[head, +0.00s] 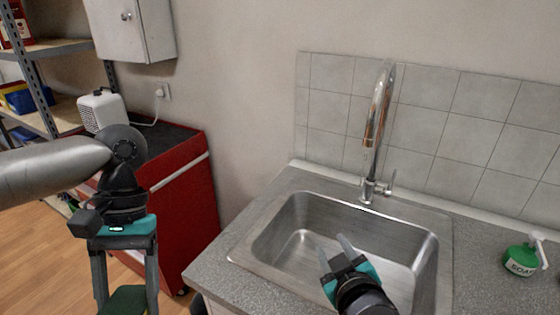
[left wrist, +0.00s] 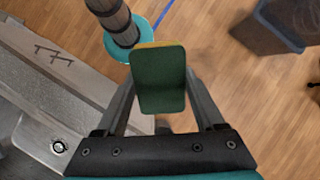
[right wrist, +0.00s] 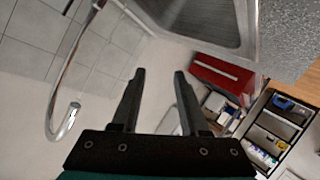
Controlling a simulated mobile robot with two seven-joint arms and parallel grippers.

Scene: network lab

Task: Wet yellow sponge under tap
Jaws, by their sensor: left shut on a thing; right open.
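The yellow sponge (head: 128,300) shows mostly its green scouring face, with a thin yellow edge; it also shows in the left wrist view (left wrist: 158,82). My left gripper (head: 126,285) is shut on it, over the floor left of the counter. The chrome tap (head: 379,110) stands behind the steel sink (head: 275,240), its spout bent over the basin, with a small lever at its base. No water stream is visible. My right gripper (head: 332,242) is open and empty above the sink. The tap also shows in the right wrist view (right wrist: 58,105).
A green soap bottle (head: 522,259) stands on the counter at the right. A red cabinet (head: 185,200) with a white device (head: 102,110) on top stands behind my left arm. Shelves (head: 40,70) are at the far left. A dark bin (left wrist: 280,22) stands on the wooden floor.

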